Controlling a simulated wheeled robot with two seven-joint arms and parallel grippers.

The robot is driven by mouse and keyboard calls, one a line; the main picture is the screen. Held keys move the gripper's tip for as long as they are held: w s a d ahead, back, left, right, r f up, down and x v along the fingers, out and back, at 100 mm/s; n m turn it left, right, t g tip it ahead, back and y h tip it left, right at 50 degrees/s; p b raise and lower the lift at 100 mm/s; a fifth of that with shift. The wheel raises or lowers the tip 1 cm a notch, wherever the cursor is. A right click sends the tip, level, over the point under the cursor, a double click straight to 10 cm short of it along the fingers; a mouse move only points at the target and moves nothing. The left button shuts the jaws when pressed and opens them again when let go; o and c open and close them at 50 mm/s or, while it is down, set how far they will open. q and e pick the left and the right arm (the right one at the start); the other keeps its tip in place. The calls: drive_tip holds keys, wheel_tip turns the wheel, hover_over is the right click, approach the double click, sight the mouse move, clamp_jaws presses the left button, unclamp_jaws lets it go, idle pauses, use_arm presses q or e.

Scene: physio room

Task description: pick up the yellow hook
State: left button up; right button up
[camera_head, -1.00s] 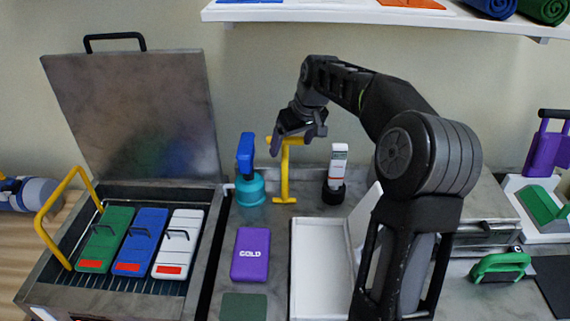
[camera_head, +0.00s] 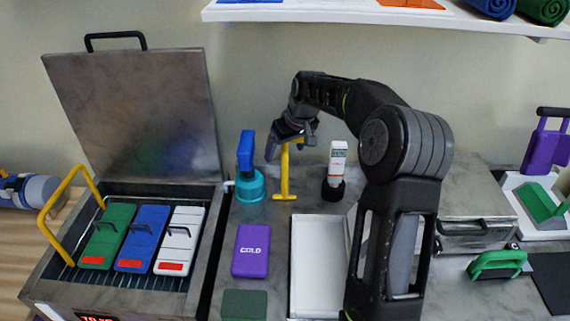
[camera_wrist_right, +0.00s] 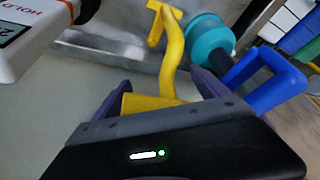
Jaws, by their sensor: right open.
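In the right wrist view, the yellow hook (camera_wrist_right: 173,62) runs up between the two dark fingers of the right gripper (camera_wrist_right: 160,92). Its upper end lies between the fingers, close to the palm. I cannot tell whether the fingers touch it. My left gripper is not in view.
A purple cold pack (camera_head: 251,251) and a white tray (camera_head: 318,300) lie in front. The open metal heater (camera_head: 200,268) is at the left.

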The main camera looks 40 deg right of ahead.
drive_tip(key=shift+c, duration=0.2)
clamp_jaws()
idle(1.0)
